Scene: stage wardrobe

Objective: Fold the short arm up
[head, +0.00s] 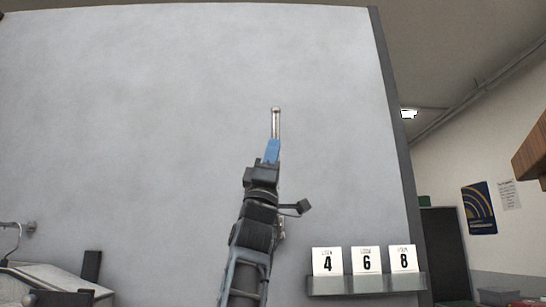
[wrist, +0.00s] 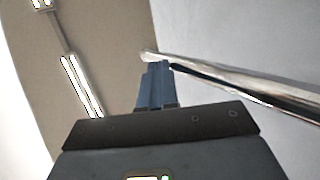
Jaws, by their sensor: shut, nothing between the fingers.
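The short arm looks to be a slim chrome rod (head: 276,122) on the grey panel. In the head view its upper part points nearly straight up above my gripper (head: 273,145), and its lower part is hidden behind my gripper and arm. In the wrist view the rod (wrist: 240,85) runs slanting from the right edge to an end close by my blue fingertips (wrist: 157,66). My fingers are shut with nothing between them. They lie beside the rod; I cannot tell whether they touch it.
The grey panel (head: 150,110) fills most of the head view. A small ledge (head: 366,285) at lower right holds cards reading 4, 6 and 8. A hanger (head: 12,243) hangs from a wall hook at lower left, above a pale surface.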

